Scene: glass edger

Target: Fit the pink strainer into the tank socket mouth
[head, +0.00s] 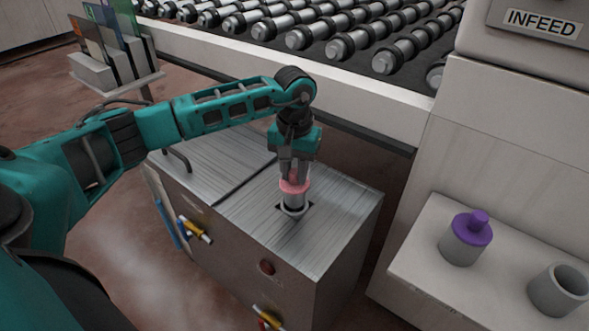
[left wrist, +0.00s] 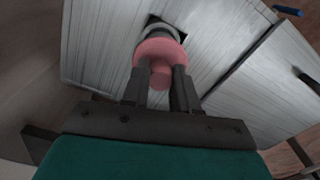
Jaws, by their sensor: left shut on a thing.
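The pink strainer (head: 295,184) is held upright in my left gripper (head: 294,172), which is shut on it. In the left wrist view the strainer's pink flange and knob (left wrist: 160,58) sit between the fingers of the gripper (left wrist: 160,80). A grey cylindrical part shows below the pink flange, at the tank socket mouth (head: 293,211) in the metal tank top (head: 345,205). The dark square opening around the socket also shows in the left wrist view (left wrist: 153,19). I cannot tell how deep the strainer sits. My right gripper is not in view.
A shelf (head: 420,262) at the right holds a grey cup with a purple strainer (head: 466,238) and an empty grey cup (head: 558,289). A roller conveyor (head: 300,40) runs behind the tank. A bent handle (head: 178,150) stands on the tank's left lid. Yellow-handled valves (head: 195,230) stick out in front.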

